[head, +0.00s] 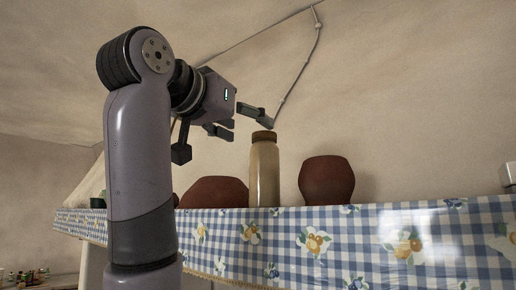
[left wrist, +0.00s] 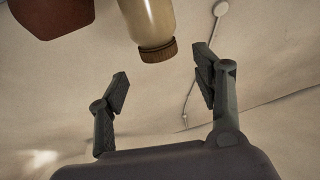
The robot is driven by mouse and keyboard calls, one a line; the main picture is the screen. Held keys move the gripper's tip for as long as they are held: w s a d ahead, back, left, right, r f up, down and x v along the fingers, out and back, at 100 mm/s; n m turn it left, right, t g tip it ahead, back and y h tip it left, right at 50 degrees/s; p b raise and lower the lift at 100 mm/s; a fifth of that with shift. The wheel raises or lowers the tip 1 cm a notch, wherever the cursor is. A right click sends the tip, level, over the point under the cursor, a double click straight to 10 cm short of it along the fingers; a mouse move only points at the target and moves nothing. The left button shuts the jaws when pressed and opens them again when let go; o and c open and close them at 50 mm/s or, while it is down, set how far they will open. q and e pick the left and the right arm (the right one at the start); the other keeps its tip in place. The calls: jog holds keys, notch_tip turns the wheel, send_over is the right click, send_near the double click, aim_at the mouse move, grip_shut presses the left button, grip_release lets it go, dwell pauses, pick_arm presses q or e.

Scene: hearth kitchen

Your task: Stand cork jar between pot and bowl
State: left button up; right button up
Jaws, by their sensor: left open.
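The cork jar (head: 264,172), pale and tall with a brown cork lid, stands upright on the cloth-covered shelf. The brown bowl (head: 213,193) is to its left, partly behind my arm, and the round brown pot (head: 326,181) is to its right, with a gap between. My left gripper (head: 245,126) is open and empty, up by the jar's lid. In the left wrist view, the jar (left wrist: 148,22) hangs inverted, lid toward the open fingers (left wrist: 162,75) but not between them. A brown vessel (left wrist: 52,16) shows at top left there. My right gripper is not in view.
The shelf (head: 345,238) wears a blue checkered cloth with flowers. A cable (head: 297,72) runs along the wall behind. A small green cup (head: 98,202) stands at the shelf's left end. The shelf right of the pot is largely clear.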

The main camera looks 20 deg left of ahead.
pick_arm(q)
jog(key=s, duration=0.2)
jog(key=s+a+b, duration=0.1)
jog(key=s, duration=0.1)
jog(key=shift+s+b, duration=0.3)
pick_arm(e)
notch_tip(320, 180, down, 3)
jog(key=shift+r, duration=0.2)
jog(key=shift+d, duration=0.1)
